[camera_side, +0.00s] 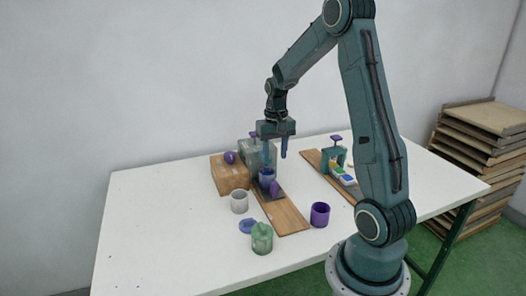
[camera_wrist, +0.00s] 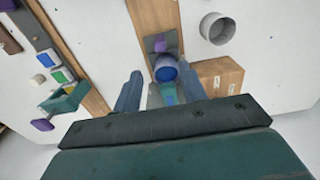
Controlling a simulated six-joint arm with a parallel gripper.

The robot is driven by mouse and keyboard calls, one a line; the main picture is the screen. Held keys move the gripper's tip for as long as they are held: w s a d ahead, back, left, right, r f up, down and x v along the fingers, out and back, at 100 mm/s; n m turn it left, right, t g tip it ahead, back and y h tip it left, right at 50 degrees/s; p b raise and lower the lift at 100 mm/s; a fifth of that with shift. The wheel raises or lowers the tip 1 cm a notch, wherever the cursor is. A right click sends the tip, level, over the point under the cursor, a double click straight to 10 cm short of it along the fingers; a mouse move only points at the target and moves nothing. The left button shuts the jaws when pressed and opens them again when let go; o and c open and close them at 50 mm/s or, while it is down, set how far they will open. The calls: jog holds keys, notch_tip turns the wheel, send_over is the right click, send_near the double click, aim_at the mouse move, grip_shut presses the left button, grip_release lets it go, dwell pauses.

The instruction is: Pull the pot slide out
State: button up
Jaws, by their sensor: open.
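The pot slide is a dark grey plate (camera_wrist: 172,40) with a purple handle (camera_wrist: 159,46), lying on a wooden board (camera_wrist: 150,14). In the side view the purple handle (camera_side: 274,188) is at the plate's front. A pot with blue inside (camera_wrist: 166,69) stands on the slide, behind the handle; the pot also shows in the side view (camera_side: 267,175). A grey housing (camera_side: 252,152) with a purple top stands behind it. My gripper (camera_side: 275,154) is open and empty above the pot. In the wrist view its fingers (camera_wrist: 159,76) appear either side of the pot.
A wooden block (camera_side: 230,175) stands left of the slide. A grey-white cup (camera_side: 239,202), a blue ring-like piece (camera_side: 248,226), a green jar (camera_side: 262,240) and a purple cup (camera_side: 320,214) stand nearer. A teal stand (camera_side: 334,157) and coloured blocks (camera_side: 343,175) are right. The table's left is clear.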

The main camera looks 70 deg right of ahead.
aim_at(274, 183)
jog(key=shift+f, duration=0.15)
notch_tip(274, 183, down, 14)
jog(key=shift+r, duration=0.25)
dwell(0.5)
grip_shut()
